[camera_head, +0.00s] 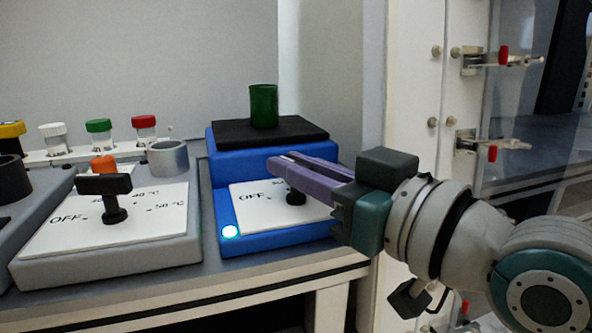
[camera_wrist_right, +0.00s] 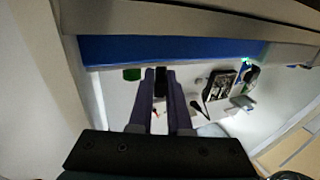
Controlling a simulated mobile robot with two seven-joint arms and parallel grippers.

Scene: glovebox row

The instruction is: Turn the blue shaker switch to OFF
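The blue shaker (camera_head: 222,208) stands on the bench, with a black platform on top and a white panel marked OFF on its front. A small light glows pale green at its front left corner. Its black switch (camera_head: 295,197) shows only as a post below my fingers; the handle is mostly hidden. My right gripper (camera_head: 290,168) reaches in from the right, its purple fingers over the panel. In the right wrist view, the dark switch handle (camera_wrist_right: 160,82) fills the gap between the fingertips (camera_wrist_right: 161,75), which are closed on it. My left gripper is not in view.
A green beaker (camera_head: 264,106) stands on the shaker's platform. Left of it, a grey device (camera_head: 150,225) carries a black knob (camera_head: 106,190), with a metal cup (camera_head: 168,158) behind. Several capped vials line the back. White cabinet doors (camera_head: 428,80) with latches stand at right.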

